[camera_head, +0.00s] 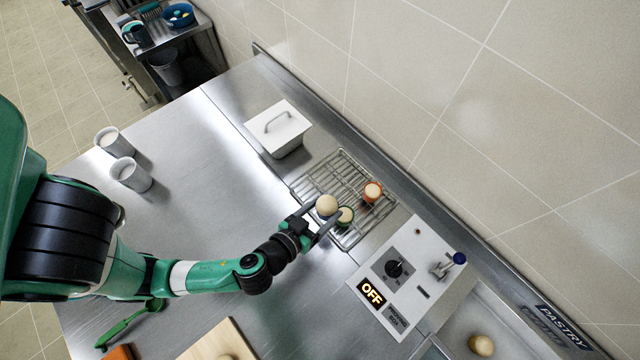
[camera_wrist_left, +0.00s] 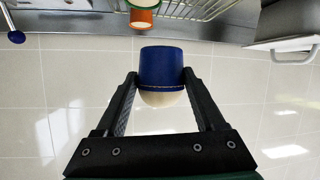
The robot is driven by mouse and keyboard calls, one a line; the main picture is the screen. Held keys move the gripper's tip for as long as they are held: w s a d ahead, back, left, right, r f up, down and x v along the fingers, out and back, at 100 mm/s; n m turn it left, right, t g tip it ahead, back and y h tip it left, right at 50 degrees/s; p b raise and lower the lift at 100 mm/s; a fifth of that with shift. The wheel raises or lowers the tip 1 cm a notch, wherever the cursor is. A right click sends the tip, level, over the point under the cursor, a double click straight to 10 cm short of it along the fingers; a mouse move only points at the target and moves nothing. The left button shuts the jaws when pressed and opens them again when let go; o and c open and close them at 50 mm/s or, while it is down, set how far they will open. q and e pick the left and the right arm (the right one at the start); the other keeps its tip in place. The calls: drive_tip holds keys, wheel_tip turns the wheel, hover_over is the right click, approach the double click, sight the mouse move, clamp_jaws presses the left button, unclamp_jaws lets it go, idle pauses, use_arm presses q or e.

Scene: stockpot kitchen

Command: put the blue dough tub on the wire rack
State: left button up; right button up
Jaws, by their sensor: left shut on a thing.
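My left gripper (camera_head: 317,224) is shut on the blue dough tub (camera_wrist_left: 161,68), with one finger on each side of it in the left wrist view. In the head view only the pale dough top (camera_head: 327,206) of this tub shows clearly, over the near part of the wire rack (camera_head: 318,182); its blue wall is hidden. I cannot tell whether its base touches the rack. A green-rimmed tub (camera_head: 345,216) and an orange tub (camera_head: 372,192) stand on the rack beside it. The right gripper is not in view.
A white lidded box (camera_head: 279,131) stands left of the rack. A white control panel (camera_head: 411,275) with a lit OFF sign lies to its right. Two white cups (camera_head: 130,174) stand on the steel counter. A tiled wall rises behind. The rack's left part is clear.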

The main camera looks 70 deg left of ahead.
use_arm(q)
drive_tip(key=shift+a+f+b, duration=0.55)
drive_tip(key=shift+f, duration=0.05)
drive_tip(key=a+f, duration=0.2)
drive_tip(key=a, duration=0.1)
drive_tip(key=w+a+f+p, duration=0.1)
drive_tip(key=a+f, duration=0.1)
drive_tip(key=a, duration=0.1)
drive_tip(key=a+f+p, duration=0.1)
drive_tip(key=a+f, duration=0.1)
drive_tip(key=a, duration=0.2)
drive_tip(key=shift+w+f, duration=0.2)
drive_tip(key=shift+w+a+f, duration=0.1)
drive_tip(key=shift+a+f, duration=0.2)
drive_tip(key=shift+f, duration=0.3)
drive_tip(key=f+b, duration=0.1)
drive_tip(key=f, duration=0.2)
drive_tip(key=shift+a+f+b, duration=0.2)
drive_tip(key=shift+b, duration=0.2)
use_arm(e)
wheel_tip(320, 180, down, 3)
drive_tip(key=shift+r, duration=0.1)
